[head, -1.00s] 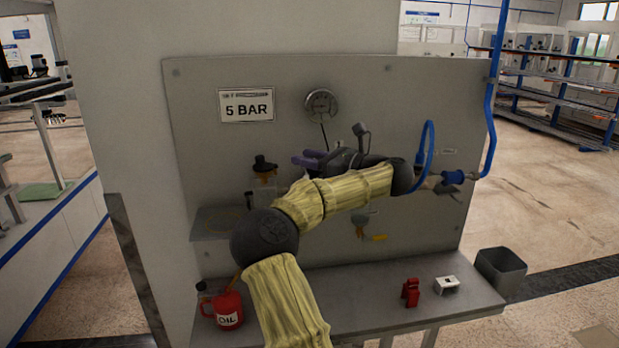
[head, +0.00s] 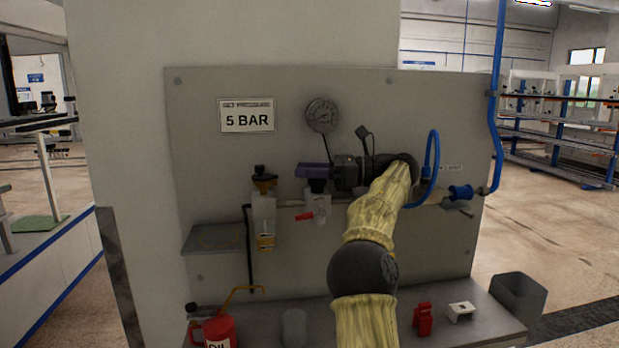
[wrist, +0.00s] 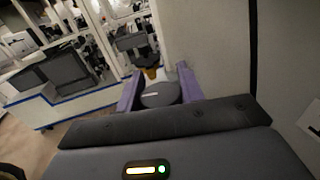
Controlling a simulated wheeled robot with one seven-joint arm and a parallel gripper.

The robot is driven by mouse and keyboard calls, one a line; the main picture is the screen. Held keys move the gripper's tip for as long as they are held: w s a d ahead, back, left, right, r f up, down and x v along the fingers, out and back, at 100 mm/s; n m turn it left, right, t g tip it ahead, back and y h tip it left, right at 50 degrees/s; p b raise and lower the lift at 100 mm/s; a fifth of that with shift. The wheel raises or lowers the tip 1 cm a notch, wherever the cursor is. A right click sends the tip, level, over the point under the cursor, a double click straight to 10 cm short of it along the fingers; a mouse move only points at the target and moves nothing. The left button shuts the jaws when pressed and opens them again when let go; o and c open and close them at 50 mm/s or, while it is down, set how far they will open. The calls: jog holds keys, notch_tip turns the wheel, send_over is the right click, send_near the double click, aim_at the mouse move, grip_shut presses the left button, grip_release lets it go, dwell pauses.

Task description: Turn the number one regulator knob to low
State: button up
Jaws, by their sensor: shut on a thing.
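The gripper is shut on this knob. In the head view the knob is mostly hidden by the fingers. No readable number or low mark shows on it. A round gauge (head: 322,115) hangs above, its reading too small to tell.
A black-topped unit with an amber bowl (head: 264,215) stands just left of the fingers. A sign reading 5 BAR (head: 247,115) is above it. A blue hose loop (head: 433,165) rises right of my wrist. A red oil can (head: 215,330) and a red block (head: 422,319) are below.

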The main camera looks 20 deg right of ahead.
jog(key=shift+s+n+g+y+b, duration=0.1)
jog(key=shift+n+g+y+b, duration=0.4)
jog(key=shift+g, duration=0.4)
jog(key=o, duration=1)
jog(key=shift+w+r+m+t+h+p, duration=0.1)
jog(key=shift+w+m+t+h+p, duration=0.1)
jog(key=shift+m+t+h+p, duration=1.15)
jog(key=shift+t+p, duration=0.4)
jog(key=shift+t, duration=0.15)
jog(key=m+t+h+p, duration=0.2)
jog(key=p, duration=0.1)
jog(key=shift+w+d+r+p, duration=0.1)
jog(key=shift+w+d+p, duration=0.05)
jog(key=shift+p, duration=0.15)
jog(key=m+t+h+p, duration=0.1)
jog(key=p, duration=0.2)
jog(key=shift+d+t+h+p, duration=0.1)
jog(key=shift+t+h+p, duration=0.15)
jog(key=shift+t+p, duration=0.15)
jog(key=m+t+h+p, duration=0.1)
jog(key=h+p, duration=0.1)
jog(key=p, duration=0.2)
jog(key=m+t+h+p, duration=0.1)
jog(key=m+p, duration=0.1)
jog(key=p, duration=0.2)
jog(key=shift+w+d+h, duration=0.15)
jog(key=shift+w+h, duration=0.05)
jog(key=shift+h, duration=0.2)
